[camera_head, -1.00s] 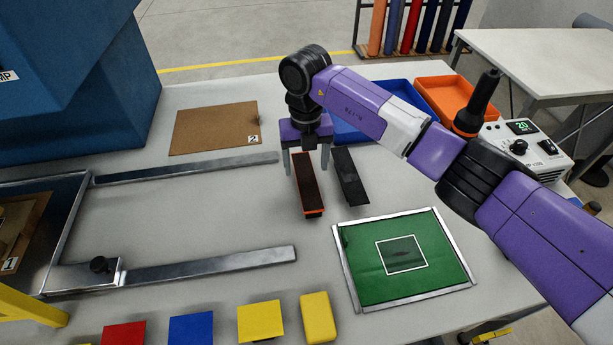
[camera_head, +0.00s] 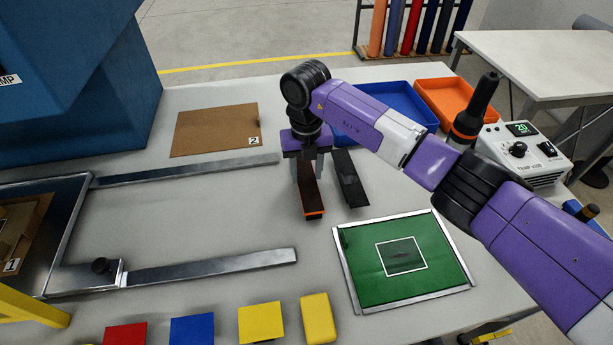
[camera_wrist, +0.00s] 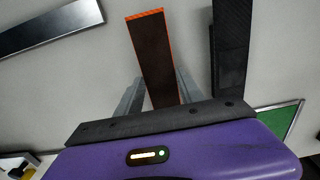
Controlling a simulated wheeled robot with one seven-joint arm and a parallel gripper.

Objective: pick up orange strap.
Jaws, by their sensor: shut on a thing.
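The orange strap (camera_head: 311,199) is a long dark strip with bright orange edges. In the head view it lies below my gripper (camera_head: 308,170), with its orange end toward the camera. My gripper is shut on the strap, one finger on each side of it. In the wrist view the strap (camera_wrist: 155,58) runs out from between the two grey fingers (camera_wrist: 158,95). Its far end behind the gripper is hidden. Whether it touches the table cannot be told.
A black strap (camera_head: 350,180) lies close to the right. A green mat (camera_head: 375,285) in a metal frame is at front right. Metal rails (camera_head: 210,266) lie left. Blue (camera_head: 395,108) and orange (camera_head: 455,98) trays stand behind. A cardboard sheet (camera_head: 215,128) lies back left.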

